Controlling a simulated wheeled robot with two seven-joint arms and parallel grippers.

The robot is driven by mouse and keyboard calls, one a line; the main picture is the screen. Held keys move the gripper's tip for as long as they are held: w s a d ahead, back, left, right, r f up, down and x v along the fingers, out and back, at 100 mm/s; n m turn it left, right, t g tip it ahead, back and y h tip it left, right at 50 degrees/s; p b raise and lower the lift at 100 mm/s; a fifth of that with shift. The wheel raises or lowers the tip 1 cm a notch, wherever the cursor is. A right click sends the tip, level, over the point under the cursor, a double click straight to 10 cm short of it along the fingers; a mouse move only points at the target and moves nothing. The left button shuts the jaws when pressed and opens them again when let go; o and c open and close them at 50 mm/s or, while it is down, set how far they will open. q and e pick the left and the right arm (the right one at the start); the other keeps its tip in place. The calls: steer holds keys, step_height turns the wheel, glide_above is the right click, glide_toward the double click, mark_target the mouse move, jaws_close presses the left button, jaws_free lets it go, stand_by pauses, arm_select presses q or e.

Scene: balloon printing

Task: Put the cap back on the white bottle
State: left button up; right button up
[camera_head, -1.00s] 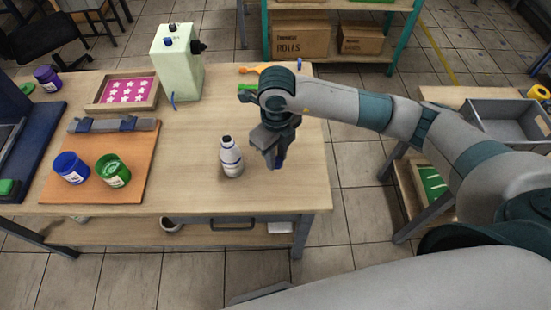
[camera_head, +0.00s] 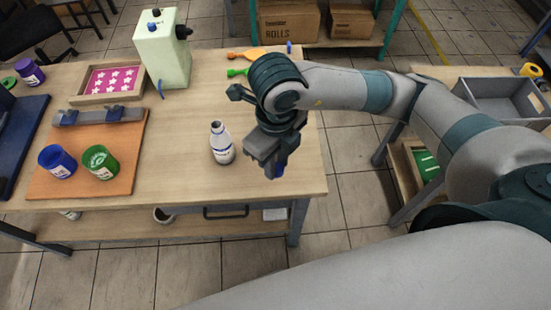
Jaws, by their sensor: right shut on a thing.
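The white bottle (camera_head: 222,146) stands upright on the wooden table, right of the middle. It has a blue band, and its narrow top faces up. My right gripper (camera_head: 277,170) hangs over the table to the right of the bottle, apart from it, with its fingers pointing down. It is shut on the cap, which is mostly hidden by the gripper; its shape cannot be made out. My left gripper is not in view.
An orange board (camera_head: 92,180) holds a blue jar (camera_head: 57,162) and a green jar (camera_head: 101,162) at left. A pale green container (camera_head: 163,52) stands behind. The table (camera_head: 185,185) is clear around the bottle. A grey bin (camera_head: 500,98) sits at right.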

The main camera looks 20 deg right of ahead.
stand_by(0.4)
steer(key=w+d+r+n, duration=0.2)
steer(key=w+d+n, duration=0.1)
steer(key=n, duration=1.2)
steer(key=w+d+r+n, duration=0.3)
steer(key=d+n, duration=0.1)
steer(key=n, duration=1.1)
steer(key=shift+w+d+r, duration=0.3)
steer(key=shift+w+d, duration=0.05)
